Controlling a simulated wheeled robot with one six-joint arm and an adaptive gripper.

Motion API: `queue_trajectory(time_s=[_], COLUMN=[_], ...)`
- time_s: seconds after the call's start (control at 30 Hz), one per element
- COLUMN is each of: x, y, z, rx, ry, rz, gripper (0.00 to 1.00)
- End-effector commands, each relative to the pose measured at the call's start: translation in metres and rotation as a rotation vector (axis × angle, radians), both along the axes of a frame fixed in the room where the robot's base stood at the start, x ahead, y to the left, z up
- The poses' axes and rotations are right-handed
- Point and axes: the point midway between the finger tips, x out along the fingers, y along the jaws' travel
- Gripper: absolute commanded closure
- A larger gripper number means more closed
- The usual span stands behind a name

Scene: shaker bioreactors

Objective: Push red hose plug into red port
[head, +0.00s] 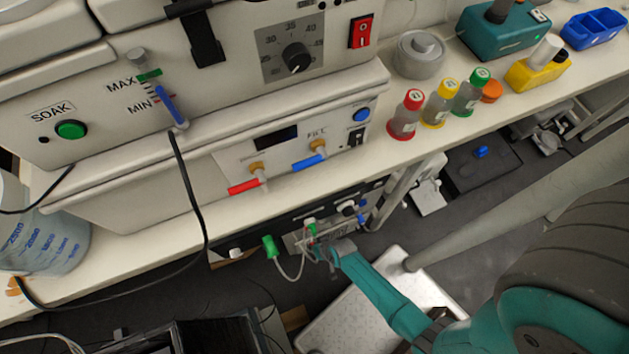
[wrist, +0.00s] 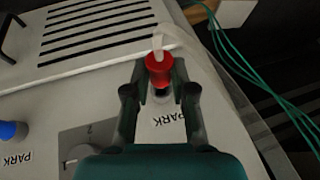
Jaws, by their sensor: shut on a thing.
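In the wrist view my gripper (wrist: 161,82) is shut on the red hose plug (wrist: 158,68), with one finger on each side of it. A pale, clear hose (wrist: 158,42) leads up from the plug. A dark part shows just below the plug, beside a PARK label; I cannot tell whether the plug is seated in it or held above it. In the head view my gripper (head: 330,250) is small and low, at the front of a device under the bench, and the plug is not clearly visible there. I cannot make out a red port for certain in either view.
A blue plug (wrist: 12,131) stands by another PARK label at left. A dial (wrist: 88,148) and vent slots are nearby, with green cables (wrist: 262,80) at right. In the head view a green plug (head: 270,247) with a clear hose is left of my gripper, below the bench edge.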

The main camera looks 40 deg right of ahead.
Motion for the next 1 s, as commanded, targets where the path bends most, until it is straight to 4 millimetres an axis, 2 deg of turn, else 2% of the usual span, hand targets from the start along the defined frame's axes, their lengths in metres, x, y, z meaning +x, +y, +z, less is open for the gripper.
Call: queue_trajectory(time_s=[0.27,0.8,1.0], x=[-0.002,-0.027,-0.029], y=[0.001,0.009,0.009], z=[0.0,0.0,0.0], rx=[0.0,0.0,0.0], ry=[0.0,0.001,0.0], rz=[0.0,0.0,0.0], gripper=[1.0,1.0,1.0])
